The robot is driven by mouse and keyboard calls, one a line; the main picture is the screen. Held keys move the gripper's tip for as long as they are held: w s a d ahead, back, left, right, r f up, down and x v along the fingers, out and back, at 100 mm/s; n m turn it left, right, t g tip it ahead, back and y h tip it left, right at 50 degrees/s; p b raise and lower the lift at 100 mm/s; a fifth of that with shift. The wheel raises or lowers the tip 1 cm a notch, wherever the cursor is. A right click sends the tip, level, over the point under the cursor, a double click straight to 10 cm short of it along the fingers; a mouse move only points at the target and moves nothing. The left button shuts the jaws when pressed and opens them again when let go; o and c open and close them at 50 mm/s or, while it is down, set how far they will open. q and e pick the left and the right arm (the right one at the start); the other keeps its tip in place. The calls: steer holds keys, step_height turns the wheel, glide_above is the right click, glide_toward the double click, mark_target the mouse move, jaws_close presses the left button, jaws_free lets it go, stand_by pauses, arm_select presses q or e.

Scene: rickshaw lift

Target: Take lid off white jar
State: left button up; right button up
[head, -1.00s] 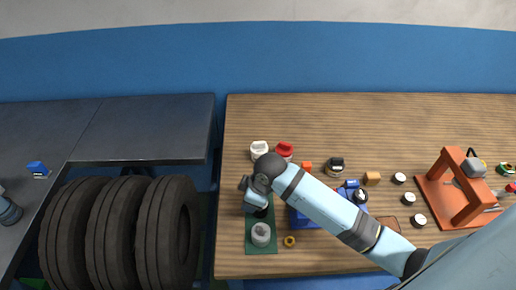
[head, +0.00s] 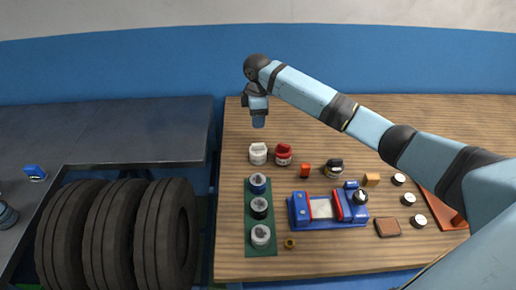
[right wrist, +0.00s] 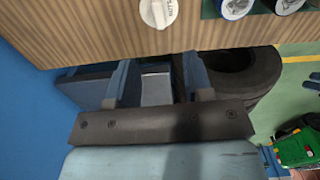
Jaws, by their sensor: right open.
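The white jar (head: 258,153) stands upright on the wooden bench near its left edge, beside a red-topped jar (head: 283,154). Its white lid (right wrist: 158,13) sits on top, seen from above at the top edge of the right wrist view. My right gripper (head: 259,121) is above and behind the white jar, pointing down. In the right wrist view its two blue fingers (right wrist: 157,80) are spread apart with nothing between them, clear of the jar. My left gripper does not show.
Several lidded jars stand on a green mat (head: 248,228) in front of the white jar. A blue fixture (head: 329,212), an orange block (head: 305,170) and a dark-topped jar (head: 334,169) lie to the right. Tyres (head: 118,230) stand left of the bench (head: 228,262).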

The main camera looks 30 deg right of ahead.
mark_target(258, 144)
step_height(258, 144, down, 12)
steer(key=shift+d+f+p, duration=0.1)
steer(key=shift+p, duration=0.45)
jaws_close()
